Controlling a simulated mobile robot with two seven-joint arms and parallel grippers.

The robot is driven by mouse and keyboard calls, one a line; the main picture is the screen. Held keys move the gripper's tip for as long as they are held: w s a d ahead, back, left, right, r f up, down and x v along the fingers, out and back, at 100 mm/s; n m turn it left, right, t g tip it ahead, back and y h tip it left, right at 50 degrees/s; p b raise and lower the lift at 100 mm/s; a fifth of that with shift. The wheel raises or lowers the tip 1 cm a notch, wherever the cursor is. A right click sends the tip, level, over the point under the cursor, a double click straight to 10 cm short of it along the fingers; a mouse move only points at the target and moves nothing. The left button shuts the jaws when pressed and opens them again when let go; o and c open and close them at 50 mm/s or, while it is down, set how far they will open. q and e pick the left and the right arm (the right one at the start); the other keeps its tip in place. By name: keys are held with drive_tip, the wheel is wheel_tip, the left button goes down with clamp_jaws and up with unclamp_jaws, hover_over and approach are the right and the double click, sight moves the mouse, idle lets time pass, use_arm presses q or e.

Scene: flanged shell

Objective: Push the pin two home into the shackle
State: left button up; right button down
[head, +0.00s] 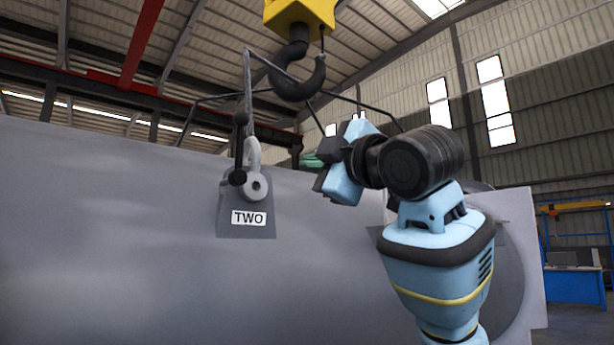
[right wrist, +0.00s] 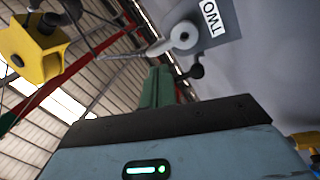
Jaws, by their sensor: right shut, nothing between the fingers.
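The lug plate (head: 262,217) labelled TWO stands on the large grey shell. The pale grey shackle (head: 253,153) sits at its top, with a round eye (head: 257,187) facing me; the eye also shows in the right wrist view (right wrist: 184,34). A dark ball-ended piece (head: 238,178), apparently the pin's handle, is just left of the eye; a ball shows in the right wrist view (right wrist: 197,71). How deep the pin sits I cannot tell. My right gripper (head: 312,160) is shut and empty, right of the shackle and apart from it. Its green fingers (right wrist: 160,85) point toward the lug. My left gripper is out of view.
A yellow hoist block (head: 299,12) with a dark hook (head: 297,78) hangs above, with thin sling lines spreading from it, one down to the shackle. The grey shell (head: 110,230) fills the left and middle. A blue workbench (head: 574,286) stands far right.

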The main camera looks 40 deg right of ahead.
drive_tip(key=w+a+f+n+g, duration=0.2)
drive_tip(key=w+f+n, duration=0.1)
drive_tip(key=w, duration=0.1)
drive_tip(key=shift+w+f+y, duration=0.15)
drive_tip(key=shift+w+y, duration=0.25)
idle(0.6)
drive_tip(key=shift+a, duration=0.1)
drive_tip(key=shift+s, duration=1.55)
drive_tip(key=shift+s, duration=0.1)
drive_tip(key=s, duration=0.7)
drive_tip(key=shift+s+d, duration=0.35)
